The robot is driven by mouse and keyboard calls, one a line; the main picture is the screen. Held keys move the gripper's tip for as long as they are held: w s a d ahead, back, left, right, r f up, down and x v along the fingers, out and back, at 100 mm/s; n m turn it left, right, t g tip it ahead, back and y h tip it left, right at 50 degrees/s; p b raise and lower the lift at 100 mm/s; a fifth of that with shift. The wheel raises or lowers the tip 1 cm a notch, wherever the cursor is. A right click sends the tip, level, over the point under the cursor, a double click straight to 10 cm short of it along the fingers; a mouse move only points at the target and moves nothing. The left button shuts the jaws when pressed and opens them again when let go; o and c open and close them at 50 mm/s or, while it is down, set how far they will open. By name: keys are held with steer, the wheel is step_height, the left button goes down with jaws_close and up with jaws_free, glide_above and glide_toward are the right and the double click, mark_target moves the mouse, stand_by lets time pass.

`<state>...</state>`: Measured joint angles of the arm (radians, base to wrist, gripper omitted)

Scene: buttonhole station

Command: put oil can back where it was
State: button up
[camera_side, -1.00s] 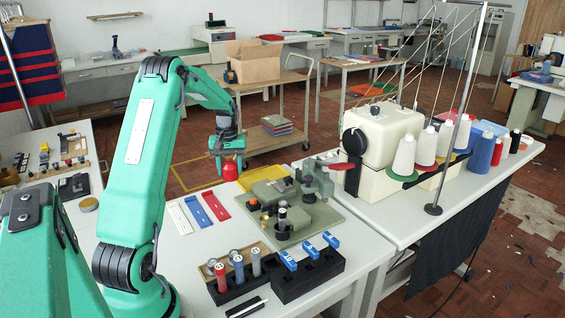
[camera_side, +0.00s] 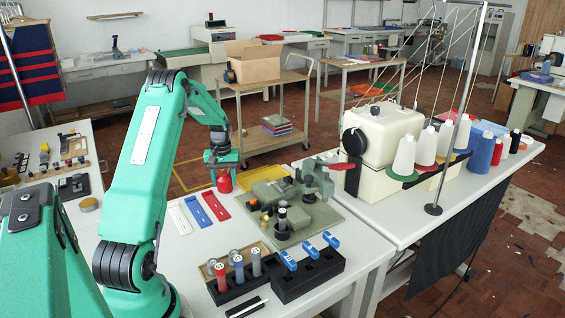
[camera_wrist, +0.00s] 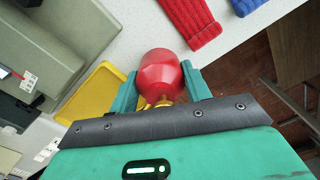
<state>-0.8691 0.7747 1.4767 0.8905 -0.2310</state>
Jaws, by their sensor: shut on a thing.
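The red oil can (camera_side: 225,184) is between the jaws of my gripper (camera_side: 223,167) in the side view. In the wrist view the can (camera_wrist: 160,75) sits between the two green fingers of my gripper (camera_wrist: 162,88), which is shut on it. The can hangs low near the far edge of the white table. A yellow tray (camera_side: 258,176) lies just to its right and shows beside the can in the wrist view (camera_wrist: 93,92). I cannot tell whether the can touches the table.
White, blue and red strips (camera_side: 214,205) lie in front of the can. The grey-green buttonhole machine (camera_side: 290,205) stands to the right. White tabletop shows around the strips.

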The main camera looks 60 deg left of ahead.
steer(key=shift+f, duration=0.15)
steer(key=o, duration=1)
step_height(320, 180, up, 12)
steer(key=shift+r, duration=0.1)
stand_by(0.3)
stand_by(0.5)
